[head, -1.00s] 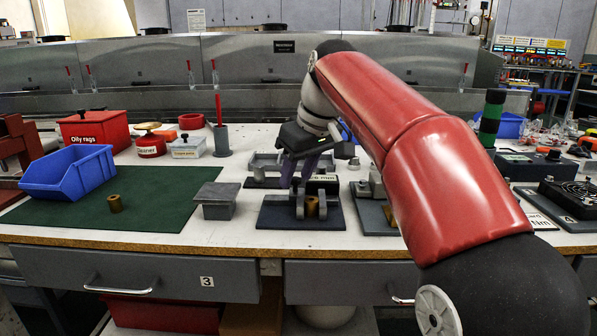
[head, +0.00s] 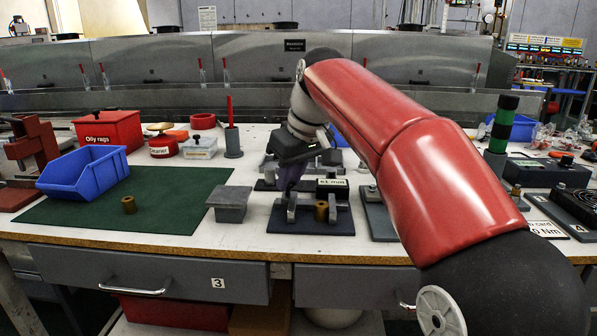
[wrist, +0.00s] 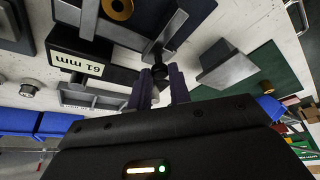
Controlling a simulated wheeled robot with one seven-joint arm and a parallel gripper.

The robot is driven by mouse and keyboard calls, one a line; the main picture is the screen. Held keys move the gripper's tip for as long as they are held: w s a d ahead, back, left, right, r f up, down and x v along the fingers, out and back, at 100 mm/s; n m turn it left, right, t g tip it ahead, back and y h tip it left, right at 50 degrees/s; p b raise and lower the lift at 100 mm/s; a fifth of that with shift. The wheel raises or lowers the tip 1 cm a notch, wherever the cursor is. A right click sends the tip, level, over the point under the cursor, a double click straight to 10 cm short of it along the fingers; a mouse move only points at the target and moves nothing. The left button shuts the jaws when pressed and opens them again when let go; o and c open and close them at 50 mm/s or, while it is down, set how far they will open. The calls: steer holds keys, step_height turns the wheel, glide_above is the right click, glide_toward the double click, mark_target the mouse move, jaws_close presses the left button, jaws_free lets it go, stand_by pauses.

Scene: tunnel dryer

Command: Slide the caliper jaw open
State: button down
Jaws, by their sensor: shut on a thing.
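The caliper stands on a dark base plate (head: 338,226) at the front middle of the bench. Its display box (head: 332,188) reads "61 mm", also legible in the wrist view (wrist: 92,70). A brass ring (head: 321,212) sits near the right jaw; it shows at the top of the wrist view (wrist: 118,8). The grey sliding jaw (head: 291,209) stands to its left, with a visible gap. My gripper (head: 289,188) reaches down behind this jaw. In the wrist view its purple fingers (wrist: 160,82) are shut on a dark handle (wrist: 160,68) of the sliding jaw.
A grey block (head: 230,203) stands close left of the caliper. A second brass ring (head: 129,205) lies on the green mat (head: 160,221) near a blue bin (head: 85,175). Another dark plate (head: 378,217) is close right. A grey tray (head: 340,163) lies behind the caliper.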

steer(key=c, duration=1.3)
jaws_free()
steer(key=p+v, duration=0.2)
steer(key=v, duration=0.5)
steer(key=shift+d+r, duration=0.15)
steer(key=shift+r, duration=0.2)
steer(key=shift+s, duration=0.25)
steer(key=s+d+f+m+t+h, duration=0.1)
steer(key=s+d+f+m, duration=0.3)
steer(key=s+d+f, duration=0.4)
steer(key=s+d+f+m+t+h, duration=0.1)
steer(key=s+d+f+m, duration=0.3)
steer(key=s+d+f, duration=0.4)
steer(key=s+f+h, duration=0.1)
steer(key=s+f, duration=0.6)
steer(key=shift+s+d+f+m, duration=0.25)
steer(key=shift+s+m, duration=0.05)
steer(key=shift+s, duration=0.1)
